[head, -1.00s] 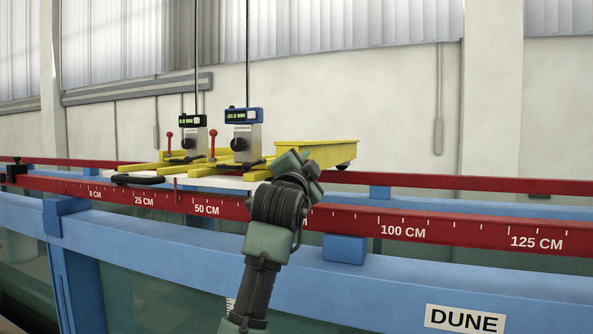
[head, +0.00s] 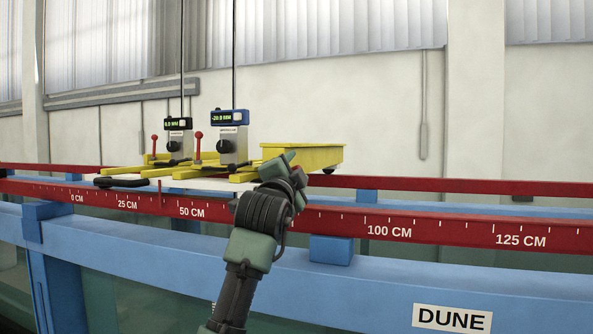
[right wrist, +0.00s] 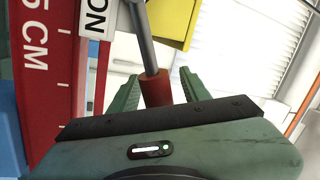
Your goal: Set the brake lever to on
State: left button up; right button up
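The brake lever shows in the right wrist view as a grey rod with a red grip (right wrist: 156,88). My right gripper (right wrist: 159,78) has its two green fingers on either side of the grip. A gap shows between the grip and the right-hand finger, so the fingers look open around it. A white label (right wrist: 98,14) with black letters, partly cut off, lies left of the rod. In the head view my right gripper (head: 284,172) is over the front red rail at the yellow carriage (head: 305,157), and hides this lever. My left gripper is in neither view.
The red front rail (head: 450,230) carries a centimetre scale above the blue flume beam (head: 390,280). Two gauge units, one black-topped (head: 178,137) and one blue-topped (head: 230,135), stand on yellow frames with red-knobbed levers (head: 198,142). The rail is clear to the right.

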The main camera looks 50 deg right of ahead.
jog(key=shift+f, duration=0.1)
jog(key=b+v, duration=0.3)
jog(key=v, duration=0.4)
jog(key=shift+s+a, duration=0.15)
jog(key=shift+a, duration=0.15)
jog(key=shift+f, duration=0.1)
